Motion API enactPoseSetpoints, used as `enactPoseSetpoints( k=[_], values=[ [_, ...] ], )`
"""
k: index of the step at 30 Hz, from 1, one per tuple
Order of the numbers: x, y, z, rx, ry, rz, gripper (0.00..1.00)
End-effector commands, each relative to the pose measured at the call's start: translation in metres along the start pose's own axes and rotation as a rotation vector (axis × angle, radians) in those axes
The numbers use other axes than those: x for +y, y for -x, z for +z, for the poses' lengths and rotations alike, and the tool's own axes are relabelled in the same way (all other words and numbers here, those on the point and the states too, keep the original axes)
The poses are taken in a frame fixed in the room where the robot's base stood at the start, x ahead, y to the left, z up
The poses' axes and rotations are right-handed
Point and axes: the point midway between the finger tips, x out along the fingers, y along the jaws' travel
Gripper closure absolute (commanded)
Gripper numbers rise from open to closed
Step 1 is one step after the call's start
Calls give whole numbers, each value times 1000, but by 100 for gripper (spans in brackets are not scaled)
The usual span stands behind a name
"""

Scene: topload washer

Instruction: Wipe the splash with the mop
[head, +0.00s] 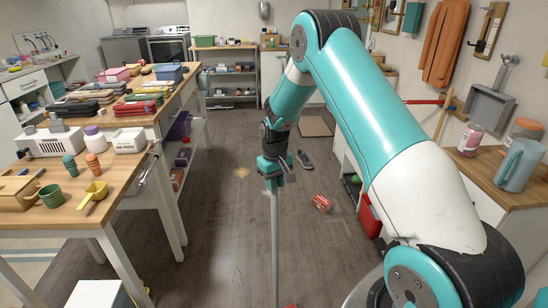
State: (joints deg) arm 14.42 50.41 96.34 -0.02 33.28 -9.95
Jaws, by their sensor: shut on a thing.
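My gripper (271,176) is shut on the upper part of the mop's grey pole (275,240), over the middle of the floor. The pole runs nearly upright down to the bottom edge of the head view. The mop's head is not clearly in view; only a small red bit shows by the pole at the bottom edge. A small yellowish splash (242,172) lies on the dark wood floor, a little left of my gripper in the picture. The pole appears apart from it.
A long worktable (120,225) with folded cloths and cups borders the left. A red box (322,203) and a dark shoe (304,159) lie on the floor to the right. A wooden counter (500,178) stands at the right. The floor between is mostly clear.

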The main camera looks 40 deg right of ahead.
Motion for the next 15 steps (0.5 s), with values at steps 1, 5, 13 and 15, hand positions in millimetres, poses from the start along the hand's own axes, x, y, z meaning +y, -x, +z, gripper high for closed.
enactPoseSetpoints(
  k=[1,5,13,15],
  values=[
    [-1,12,-1,3,1,1,100],
    [-2,30,0,2,3,0,100],
    [-4,54,-1,1,6,0,100],
    [-5,60,-1,1,7,0,100]
  ],
)
